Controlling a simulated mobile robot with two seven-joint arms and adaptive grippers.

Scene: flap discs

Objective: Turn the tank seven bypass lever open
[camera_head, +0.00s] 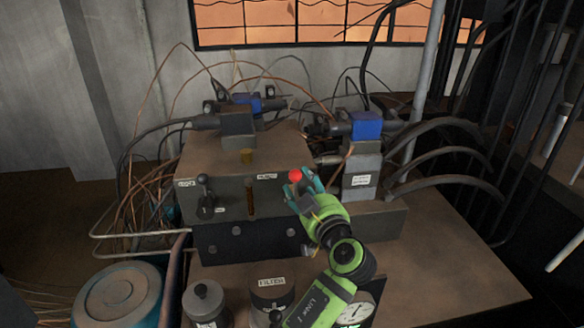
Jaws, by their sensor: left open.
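A dark metal block (222,162) with levers on its front stands on the bench. A black-knobbed lever (204,188) is at its left, beside a small white label. A brownish upright lever (250,200) is in the middle, under another label. A red knob (295,175) shows at the right end, between or just behind the fingers of my left gripper (303,187). The gripper is open; I cannot tell whether it touches the knob. It hides the part below the knob. The labels are too small to read surely, so I cannot tell which lever is tank seven bypass. My right gripper is not in view.
Blue-capped valve units (366,126) with cables and hoses stand behind and right. A grey cylinder (203,302), a labelled dark canister (271,294) and a round gauge (357,309) are in front. The bench top (450,265) is clear at right.

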